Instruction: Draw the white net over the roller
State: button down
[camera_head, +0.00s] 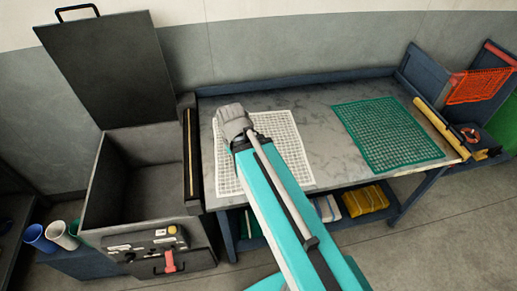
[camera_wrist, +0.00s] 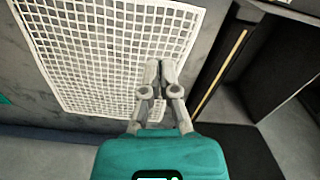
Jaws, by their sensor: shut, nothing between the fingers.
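The white net (camera_head: 283,142) lies flat on the left part of the grey table, and it fills the upper left of the wrist view (camera_wrist: 95,50). My gripper (camera_wrist: 160,68) is shut and empty, its fingertips over the net near its edge on the box side. I cannot tell whether they touch it. A dark frame with a thin brass-coloured bar (camera_head: 190,150) runs along the table's left end. A yellow bar (camera_head: 437,128) lies along the right end. I cannot tell which is the roller.
A green net (camera_head: 386,134) lies on the right of the table (camera_head: 320,125). An open dark box (camera_head: 112,185) with a raised lid and a control panel (camera_head: 160,245) stands left. An orange net (camera_head: 482,86) hangs at far right. Bare tabletop separates the two nets.

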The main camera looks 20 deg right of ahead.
dwell(0.3)
jog(key=c, duration=1.1)
grip_release()
jog(key=shift+w, duration=0.1)
jog(key=shift+o, duration=1.2)
jog(key=shift+w+f, duration=0.15)
jog(key=shift+w, duration=0.05)
jog(key=o, duration=0.4)
jog(key=shift+w+f+n+b, duration=0.3)
jog(key=shift+w+n, duration=0.1)
jog(key=shift+w, duration=0.15)
jog(key=shift+w+f+n+b, duration=0.15)
jog(key=shift+w+n+b, duration=0.15)
jog(key=shift+w+n, duration=0.15)
jog(key=shift+c, duration=0.2)
jog(key=n+b, duration=0.8)
jog(key=n, duration=0.6)
send_over(219, 153)
notch_tip(219, 153, down, 8)
jog(key=shift+w+f, duration=0.1)
notch_tip(219, 153, down, 10)
jog(key=b, duration=1)
jog(key=shift+a, duration=0.1)
